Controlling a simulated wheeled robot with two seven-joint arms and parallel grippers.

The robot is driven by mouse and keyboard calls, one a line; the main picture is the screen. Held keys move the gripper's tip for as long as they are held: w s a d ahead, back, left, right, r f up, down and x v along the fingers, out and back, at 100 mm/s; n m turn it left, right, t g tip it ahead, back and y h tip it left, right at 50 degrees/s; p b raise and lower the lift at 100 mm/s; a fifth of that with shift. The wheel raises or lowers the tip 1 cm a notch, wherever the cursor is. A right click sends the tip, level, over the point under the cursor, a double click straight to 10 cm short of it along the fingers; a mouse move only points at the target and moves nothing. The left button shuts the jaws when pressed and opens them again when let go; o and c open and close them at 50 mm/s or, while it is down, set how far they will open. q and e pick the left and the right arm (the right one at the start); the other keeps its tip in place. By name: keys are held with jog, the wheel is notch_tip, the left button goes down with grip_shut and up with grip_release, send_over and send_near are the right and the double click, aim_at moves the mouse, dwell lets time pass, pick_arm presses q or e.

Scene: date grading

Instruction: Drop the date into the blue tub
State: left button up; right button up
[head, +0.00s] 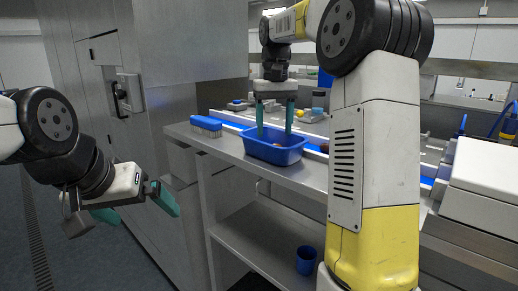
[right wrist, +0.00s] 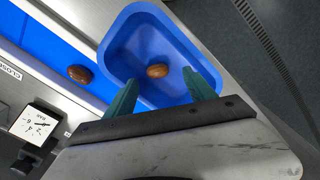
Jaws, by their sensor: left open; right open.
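The blue tub (head: 284,155) stands on the steel counter. The right wrist view looks down into the tub (right wrist: 140,36), where one brown date (right wrist: 157,70) lies on its floor. My right gripper (head: 275,119) is open over the tub, its two green fingers apart and pointing down. In the right wrist view its fingers (right wrist: 162,92) hold nothing. A second brown date (right wrist: 79,73) lies outside the tub on the blue belt. My left gripper (head: 141,205) is open and empty, off to the left and away from the counter.
A blue brush (head: 207,124) lies on the counter left of the tub. The blue belt (right wrist: 45,50) runs behind the tub. A small clock (right wrist: 38,123) shows in the right wrist view. A blue cup (head: 306,261) stands on the lower shelf. Steel cabinets stand at the left.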

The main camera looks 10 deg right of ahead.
jog(key=shift+r, duration=0.1)
notch_tip(320, 180, up, 8)
jog(key=shift+f, duration=0.2)
jog(key=shift+s, duration=0.1)
jog(key=s+a+f+t+y, duration=0.1)
jog(key=s+f+t, duration=0.2)
jog(key=s+f, duration=0.4)
jog(key=s+a+f+t+y, duration=0.1)
jog(key=s+f+t, duration=0.2)
jog(key=s+f, duration=0.5)
jog(key=s, duration=0.9)
jog(key=shift+f, duration=0.15)
jog(key=shift+a, duration=0.1)
jog(key=shift+c, duration=0.4)
